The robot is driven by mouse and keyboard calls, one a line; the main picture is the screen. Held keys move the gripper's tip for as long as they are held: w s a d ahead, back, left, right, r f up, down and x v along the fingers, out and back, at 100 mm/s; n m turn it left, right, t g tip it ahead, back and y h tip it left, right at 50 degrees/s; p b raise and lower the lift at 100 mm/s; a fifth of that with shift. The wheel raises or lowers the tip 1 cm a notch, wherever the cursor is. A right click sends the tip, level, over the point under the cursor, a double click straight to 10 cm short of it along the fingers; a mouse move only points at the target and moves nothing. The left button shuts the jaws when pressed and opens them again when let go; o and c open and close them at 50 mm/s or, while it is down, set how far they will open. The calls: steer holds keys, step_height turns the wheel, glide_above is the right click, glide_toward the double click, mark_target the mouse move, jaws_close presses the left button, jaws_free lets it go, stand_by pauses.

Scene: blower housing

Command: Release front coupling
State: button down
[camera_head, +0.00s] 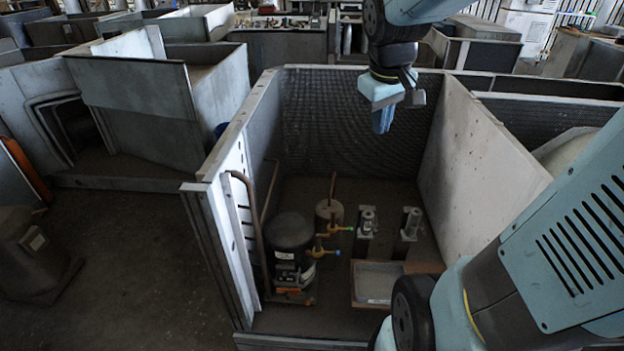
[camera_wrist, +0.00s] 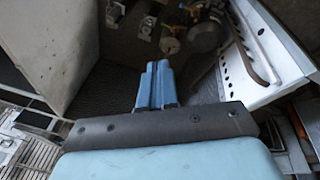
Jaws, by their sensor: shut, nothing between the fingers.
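My gripper (camera_head: 383,124) hangs high over the back of the open housing, with nothing at its fingertips. In the wrist view its blue fingers (camera_wrist: 157,72) are together and empty. Below, two brass fittings with coloured ends, a front one (camera_head: 321,250) and a rear one (camera_head: 338,229), stick out to the right of a black compressor (camera_head: 289,240) and a grey cylinder (camera_head: 327,211). The front fitting is apart from my gripper. Brass fittings (camera_wrist: 170,45) also show in the wrist view. I cannot tell which part is the front coupling.
Two metal cylinders on dark stands (camera_head: 367,224) (camera_head: 409,224) stand right of the fittings. A shallow tray (camera_head: 358,297) lies in front. A bent pipe (camera_head: 253,205) runs along the left wall (camera_head: 232,155). A pale panel (camera_head: 475,150) closes the right side.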

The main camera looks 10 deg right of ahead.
steer(key=w+d+f+n+g+y, duration=0.1)
steer(key=w+d+f+n+g, duration=0.15)
steer(key=w+f, duration=0.55)
steer(key=w+d+f+n+g, duration=0.25)
steer(key=w+f, duration=0.35)
steer(key=f, duration=0.3)
steer(key=w+f+n+y, duration=0.2)
steer(key=w+f+y, duration=0.1)
steer(key=f, duration=1.1)
steer(key=w+d+f+n+y, duration=0.1)
steer(key=w+f+n+y, duration=0.2)
steer(key=f, duration=1.1)
steer(key=shift+w+d+n+g+y, duration=0.3)
steer(key=shift+w, duration=0.15)
steer(key=s+a+f, duration=0.5)
steer(key=a+f, duration=0.1)
steer(key=f, duration=0.3)
steer(key=shift+s+a, duration=0.4)
